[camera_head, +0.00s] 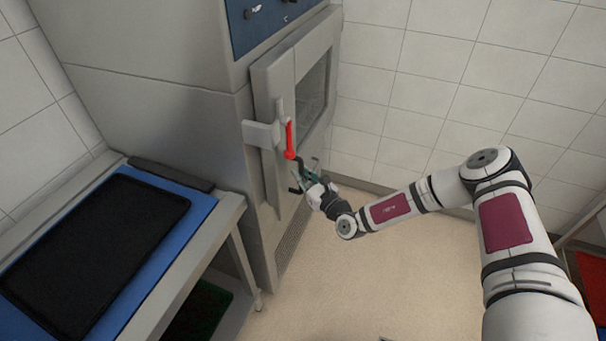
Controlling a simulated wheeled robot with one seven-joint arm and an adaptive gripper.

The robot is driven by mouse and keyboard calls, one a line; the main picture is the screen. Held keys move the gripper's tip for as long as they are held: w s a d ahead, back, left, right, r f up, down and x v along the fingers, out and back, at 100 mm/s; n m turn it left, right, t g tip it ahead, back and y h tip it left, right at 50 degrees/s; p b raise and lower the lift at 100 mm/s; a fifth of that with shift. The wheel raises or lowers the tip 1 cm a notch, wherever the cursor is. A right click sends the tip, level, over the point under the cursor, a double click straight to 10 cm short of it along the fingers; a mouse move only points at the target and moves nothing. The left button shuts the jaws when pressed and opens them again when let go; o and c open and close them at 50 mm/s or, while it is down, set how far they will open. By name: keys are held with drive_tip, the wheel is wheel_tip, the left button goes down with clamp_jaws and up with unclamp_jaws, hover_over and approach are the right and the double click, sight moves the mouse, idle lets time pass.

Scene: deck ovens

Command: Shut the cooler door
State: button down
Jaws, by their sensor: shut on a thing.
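The cooler door (283,95) is a grey panel with a dark window on the front of a tall grey cabinet. It stands out a little from the cabinet front, and I cannot tell if it is fully closed. A red lever handle (290,140) hangs from a pale latch block (261,135) at the door's left edge. The fingers are small here and partly hide the grip.
A steel table (226,213) with a blue top and a black tray (178,205) stands at the left, close to the cabinet (160,120). The beige floor in front is clear. A tiled wall closes the back, and a red-topped surface (592,285) is at the right edge.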

drive_tip(key=shift+s+a+r, duration=0.15)
drive_tip(key=shift+a, duration=0.35)
drive_tip(key=c, duration=1.6)
unclamp_jaws()
drive_tip(key=shift+a, duration=0.1)
drive_tip(key=shift+o, duration=0.2)
drive_tip(key=shift+d, duration=0.2)
drive_tip(key=shift+s+d, duration=0.1)
drive_tip(key=shift+d, duration=0.1)
drive_tip(key=v, duration=1.1)
drive_tip(key=shift+s+d, duration=0.2)
